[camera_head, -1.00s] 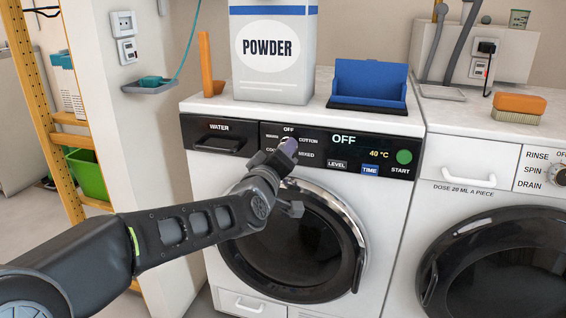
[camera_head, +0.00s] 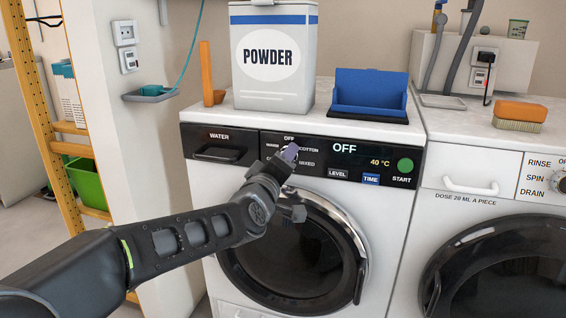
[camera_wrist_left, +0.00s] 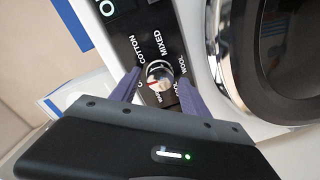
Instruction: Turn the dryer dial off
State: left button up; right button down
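The dryer (camera_head: 340,205) is the white machine in the middle of the head view, with a black panel whose display (camera_head: 345,148) reads OFF. Its round dial (camera_wrist_left: 160,74) shows in the left wrist view, silvery with a red mark, among the labels COTTON, MIXED and WOOL. In the head view my gripper largely hides the dial. My left gripper (camera_head: 289,153) is at the dial, its two purple-grey fingers on either side of it. A small gap seems to show between fingers and dial; contact is hard to judge. My right gripper is out of view.
A powder box (camera_head: 273,60), a blue holder (camera_head: 369,90) and an orange upright piece (camera_head: 209,75) stand on the dryer. A START button (camera_head: 405,165) sits right of the display. A second machine (camera_head: 470,185) with a brush (camera_head: 519,114) on top stands at right.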

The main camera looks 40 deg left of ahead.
pick_arm(q)
jog(key=shift+o, duration=0.2)
jog(key=p+v, duration=0.2)
jog(key=v, duration=0.5)
jog(key=shift+s+d, duration=0.15)
jog(key=shift+s, duration=0.2)
dwell(0.3)
